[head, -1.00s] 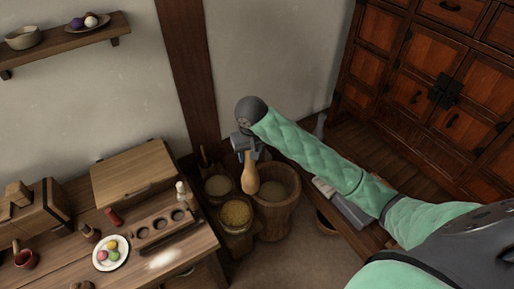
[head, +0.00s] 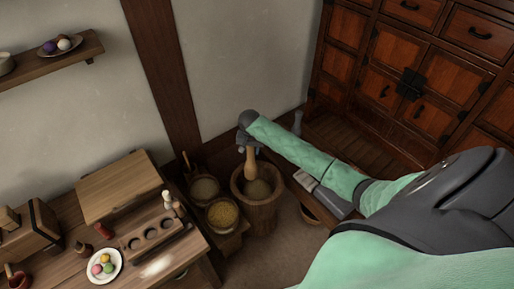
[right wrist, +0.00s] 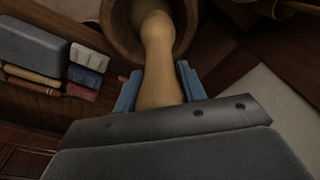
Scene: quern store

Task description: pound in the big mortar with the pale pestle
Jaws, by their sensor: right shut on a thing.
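The big mortar (head: 259,214) is a wooden tub on the floor with pale grain inside. The pale pestle (head: 251,164) hangs upright over it, its lower end at the mouth of the mortar; I cannot tell if it touches the grain. My right gripper (head: 246,146) is shut on the pestle's upper part. In the right wrist view the pestle (right wrist: 158,62) runs between the blue fingers of the right gripper (right wrist: 160,88) toward the mortar (right wrist: 122,22). My left gripper is not in view.
Two grain-filled containers stand left of the mortar, one with yellow grain (head: 222,214). A wooden table (head: 205,262) with a plate of coloured balls (head: 104,265) is at the lower left. A low bench (head: 335,204) with cloths is to the right. A cabinet (head: 400,75) stands behind.

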